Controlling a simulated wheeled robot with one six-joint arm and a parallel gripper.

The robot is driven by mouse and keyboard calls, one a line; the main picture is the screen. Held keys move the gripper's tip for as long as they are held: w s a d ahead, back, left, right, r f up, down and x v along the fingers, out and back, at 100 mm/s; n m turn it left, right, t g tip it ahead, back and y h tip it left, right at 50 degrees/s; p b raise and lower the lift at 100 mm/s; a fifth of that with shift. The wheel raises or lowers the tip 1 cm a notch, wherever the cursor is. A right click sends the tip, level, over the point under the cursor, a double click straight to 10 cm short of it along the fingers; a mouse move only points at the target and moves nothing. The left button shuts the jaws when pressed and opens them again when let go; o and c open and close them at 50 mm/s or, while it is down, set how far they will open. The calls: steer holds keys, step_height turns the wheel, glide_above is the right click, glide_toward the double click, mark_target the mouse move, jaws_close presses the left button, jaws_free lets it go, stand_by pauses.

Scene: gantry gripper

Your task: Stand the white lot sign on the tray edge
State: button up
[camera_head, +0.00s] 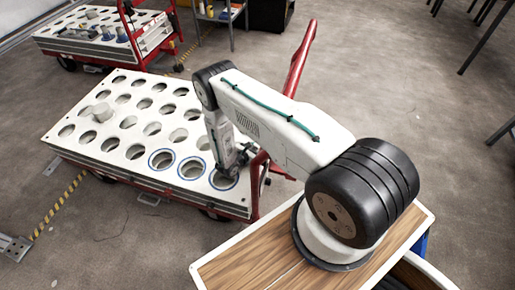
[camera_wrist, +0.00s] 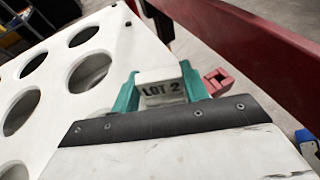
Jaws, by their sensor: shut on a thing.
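The white lot sign (camera_wrist: 160,80), marked "LOT 2", sits between the teal fingers of my gripper (camera_wrist: 158,92) in the wrist view. My gripper is shut on it. The white tray (camera_wrist: 70,130) with round holes lies to the left and below in that view. In the head view my gripper (camera_head: 236,165) is low over the right end of the tray (camera_head: 122,172), near a blue-ringed hole. The sign cannot be made out there, and I cannot tell whether it touches the tray.
A red cart rail (camera_wrist: 250,40) runs close by on the right in the wrist view, with a small red bracket (camera_wrist: 217,80) beside the sign. Another loaded cart (camera_head: 85,40) is at the back left.

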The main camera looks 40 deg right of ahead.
steer(key=shift+f, duration=0.15)
steer(key=o, duration=1)
steer(key=shift+c, duration=0.2)
